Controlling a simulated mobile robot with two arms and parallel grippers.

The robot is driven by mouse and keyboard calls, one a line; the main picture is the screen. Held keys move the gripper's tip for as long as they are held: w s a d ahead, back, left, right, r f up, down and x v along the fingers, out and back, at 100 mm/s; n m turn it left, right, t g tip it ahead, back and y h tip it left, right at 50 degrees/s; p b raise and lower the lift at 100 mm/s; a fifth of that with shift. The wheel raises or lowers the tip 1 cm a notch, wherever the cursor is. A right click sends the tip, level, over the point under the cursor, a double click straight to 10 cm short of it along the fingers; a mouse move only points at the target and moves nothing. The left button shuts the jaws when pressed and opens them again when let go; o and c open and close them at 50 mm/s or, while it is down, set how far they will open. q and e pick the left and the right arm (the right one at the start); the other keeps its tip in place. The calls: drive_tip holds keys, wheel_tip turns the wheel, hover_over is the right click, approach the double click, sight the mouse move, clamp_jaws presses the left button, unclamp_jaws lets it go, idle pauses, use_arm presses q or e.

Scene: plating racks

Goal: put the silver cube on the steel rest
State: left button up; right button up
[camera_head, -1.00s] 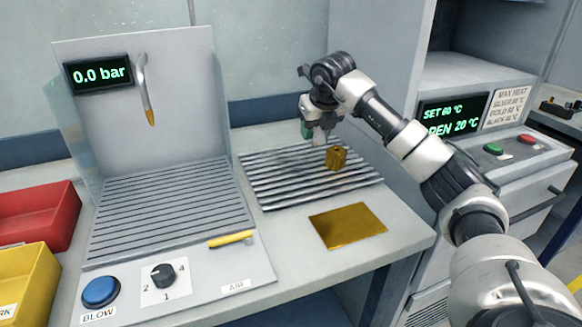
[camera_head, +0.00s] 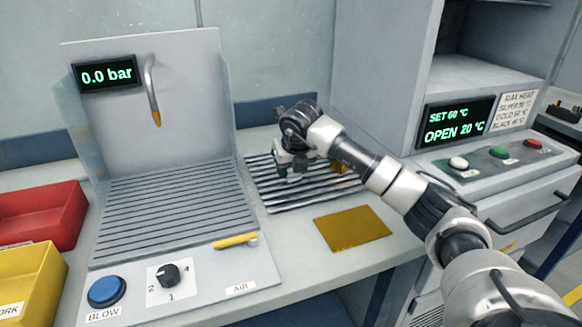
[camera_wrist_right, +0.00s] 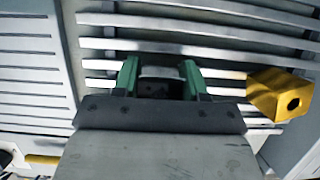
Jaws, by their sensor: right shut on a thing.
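The steel rest (camera_head: 318,197), a slatted metal rack, lies on the bench right of the air booth. My right gripper (camera_head: 293,178) is low over its left part. In the right wrist view its green fingers (camera_wrist_right: 160,78) are shut on a small grey block, seemingly the silver cube (camera_wrist_right: 160,72), mostly hidden by the gripper. In the head view I cannot make out the cube, nor whether it touches the slats. My left gripper is not in view.
A gold block with a hole (camera_wrist_right: 280,95) sits on the slats right of the gripper, partly behind my arm in the head view (camera_head: 338,166). A gold plate (camera_head: 352,229) lies in front. The booth (camera_head: 165,215) is left; the oven panel (camera_head: 480,150) is right.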

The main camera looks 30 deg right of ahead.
drive_tip(key=shift+r, duration=0.1)
drive_tip(key=o, duration=1.2)
drive_tip(key=shift+s+r, duration=0.15)
drive_tip(key=shift+r, duration=0.2)
drive_tip(key=v, duration=1.1)
drive_tip(key=shift+s+a+r, duration=0.1)
drive_tip(key=shift+s, duration=0.05)
